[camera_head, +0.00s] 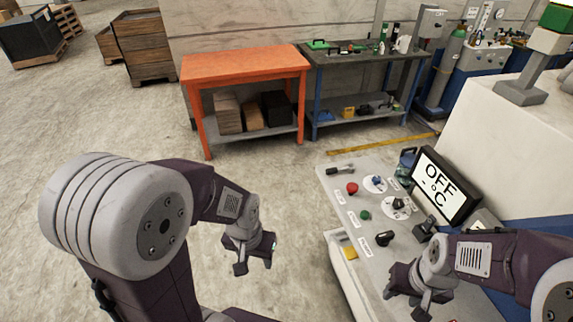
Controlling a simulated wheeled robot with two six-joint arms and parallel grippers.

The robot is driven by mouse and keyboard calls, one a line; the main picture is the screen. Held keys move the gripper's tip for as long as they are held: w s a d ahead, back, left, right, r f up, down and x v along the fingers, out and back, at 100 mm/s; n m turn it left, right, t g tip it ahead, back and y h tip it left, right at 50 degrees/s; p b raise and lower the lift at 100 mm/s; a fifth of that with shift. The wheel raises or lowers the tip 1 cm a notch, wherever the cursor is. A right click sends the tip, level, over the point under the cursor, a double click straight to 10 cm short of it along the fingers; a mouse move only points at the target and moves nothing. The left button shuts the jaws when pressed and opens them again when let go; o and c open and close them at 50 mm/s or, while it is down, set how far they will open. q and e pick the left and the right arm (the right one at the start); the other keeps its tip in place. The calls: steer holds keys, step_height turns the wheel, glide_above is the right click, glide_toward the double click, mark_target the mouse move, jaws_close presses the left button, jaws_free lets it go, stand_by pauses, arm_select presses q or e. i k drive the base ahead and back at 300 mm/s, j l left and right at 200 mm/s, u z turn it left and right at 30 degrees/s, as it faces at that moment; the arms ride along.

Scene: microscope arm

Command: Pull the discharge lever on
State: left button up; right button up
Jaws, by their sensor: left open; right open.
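A light grey control panel (352,203) carries the controls. A small dark lever-like handle (341,171) lies at its far left corner. A black knob (384,239) sits nearer the front, and a larger black lever-like part (424,229) stands left of my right arm. The labels are too small to read, so I cannot tell which is the discharge lever. My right gripper (409,303) is open over the near part of the panel, below the black knob. My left gripper (254,266) is open and empty above the floor, left of the panel and apart from it.
The panel also has a red button (352,188), a green button (365,215) and round dials. A screen (444,187) reading "OFF" and "- °C" stands behind them. An orange table (245,66) and a dark workbench (365,72) stand farther back. Floor left of the panel is clear.

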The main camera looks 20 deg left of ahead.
mark_target(350, 168)
steer(key=i+j+z, duration=0.35)
steer(key=i, duration=0.15)
steer(key=i+j+z, duration=0.35)
steer(key=i, duration=0.1)
